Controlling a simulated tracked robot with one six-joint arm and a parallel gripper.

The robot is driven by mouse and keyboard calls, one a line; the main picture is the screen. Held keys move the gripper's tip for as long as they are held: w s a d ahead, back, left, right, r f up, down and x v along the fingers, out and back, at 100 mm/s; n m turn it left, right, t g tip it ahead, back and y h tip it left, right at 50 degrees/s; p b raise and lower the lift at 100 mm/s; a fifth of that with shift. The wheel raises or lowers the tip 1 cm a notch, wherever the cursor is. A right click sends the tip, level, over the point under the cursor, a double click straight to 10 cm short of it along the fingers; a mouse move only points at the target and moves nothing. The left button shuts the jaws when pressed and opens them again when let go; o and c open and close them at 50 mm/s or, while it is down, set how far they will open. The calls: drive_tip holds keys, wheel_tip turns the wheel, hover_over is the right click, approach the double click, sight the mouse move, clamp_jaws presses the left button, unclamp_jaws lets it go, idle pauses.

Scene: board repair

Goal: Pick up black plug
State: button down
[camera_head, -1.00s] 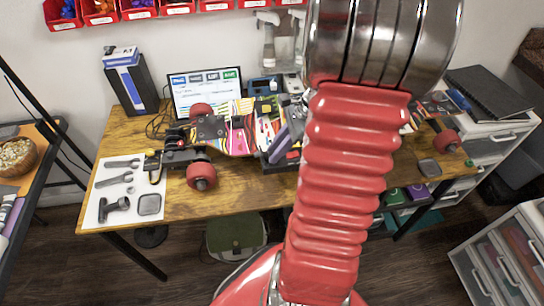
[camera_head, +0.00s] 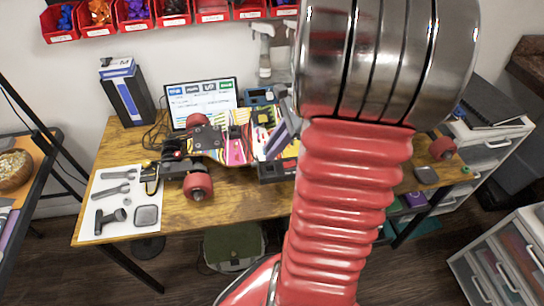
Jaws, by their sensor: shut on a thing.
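My red ribbed arm with its wide metal joint fills the right middle of the view and hides much of the table behind it. I cannot make out my gripper, which seems to be behind the arm. I cannot pick out a black plug for certain. The colourful skateboard (camera_head: 237,145) with red wheels (camera_head: 198,186) lies upside down on the wooden table, partly behind my arm. A black and yellow item (camera_head: 151,179) lies by its left end. A slanted grey-purple piece (camera_head: 277,143) shows over the board beside my arm.
A white sheet (camera_head: 119,228) with grey tools lies at the table's left front. A screen (camera_head: 201,100) and a blue-black box (camera_head: 127,92) stand at the back. Red bins (camera_head: 97,17) hang on the wall. White drawers (camera_head: 504,270) stand at the right.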

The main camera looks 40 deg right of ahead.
wheel_tip(320, 180, up, 5)
drive_tip(key=shift+f, duration=0.1)
idle(0.7)
